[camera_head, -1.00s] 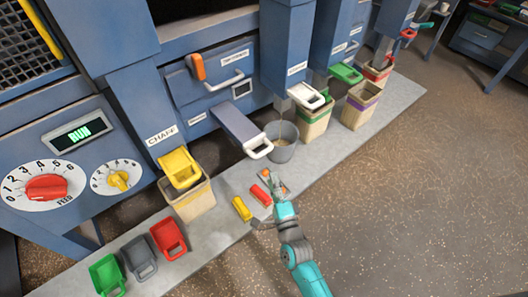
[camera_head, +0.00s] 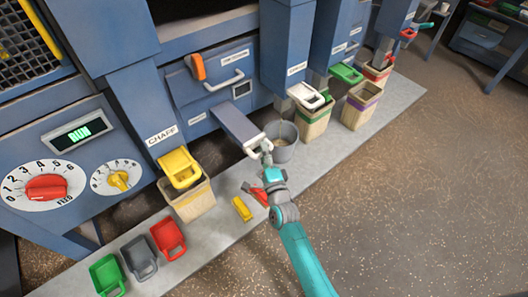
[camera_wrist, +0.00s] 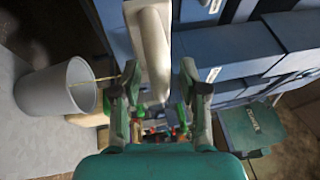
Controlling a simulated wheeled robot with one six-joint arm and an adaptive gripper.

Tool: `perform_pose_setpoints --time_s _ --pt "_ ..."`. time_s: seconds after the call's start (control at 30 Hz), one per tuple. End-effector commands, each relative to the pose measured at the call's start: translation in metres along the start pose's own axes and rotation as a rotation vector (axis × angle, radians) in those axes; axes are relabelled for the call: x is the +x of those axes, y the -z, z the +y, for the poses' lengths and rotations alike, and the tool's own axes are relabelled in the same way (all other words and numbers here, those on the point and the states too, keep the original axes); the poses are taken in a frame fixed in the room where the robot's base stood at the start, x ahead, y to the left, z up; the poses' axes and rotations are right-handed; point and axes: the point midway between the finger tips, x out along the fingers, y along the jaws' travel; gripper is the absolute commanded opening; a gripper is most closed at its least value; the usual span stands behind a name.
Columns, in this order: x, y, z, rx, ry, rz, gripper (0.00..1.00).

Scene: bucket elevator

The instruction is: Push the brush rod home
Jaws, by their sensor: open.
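In the wrist view the pale handle (camera_wrist: 151,42) lies between and beyond the two open fingers of my gripper (camera_wrist: 160,80). I cannot tell whether a finger touches it.
A grey bucket (camera_head: 283,140) stands close to the right of the handle; it also shows in the wrist view (camera_wrist: 45,88). Red (camera_head: 256,193) and yellow (camera_head: 242,208) pieces lie on the grey strip. A bin under the yellow chute (camera_head: 180,167) stands left.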

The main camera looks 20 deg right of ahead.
Motion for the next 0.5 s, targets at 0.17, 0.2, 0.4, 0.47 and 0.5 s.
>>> perform_pose_setpoints --time_s 0.17,0.2,0.4,0.47,0.5 --pt "0.0007 0.0001 0.0003 0.0 -0.001 0.0 0.43" --pt "0.0006 0.0001 0.0004 0.0 -0.001 0.0 0.43" --pt "0.0004 0.0001 0.0003 0.0 -0.001 0.0 0.06" --pt "0.0004 0.0001 0.0003 0.0 -0.001 0.0 0.0" --pt "0.0004 0.0001 0.0004 0.0 -0.001 0.0 0.0"
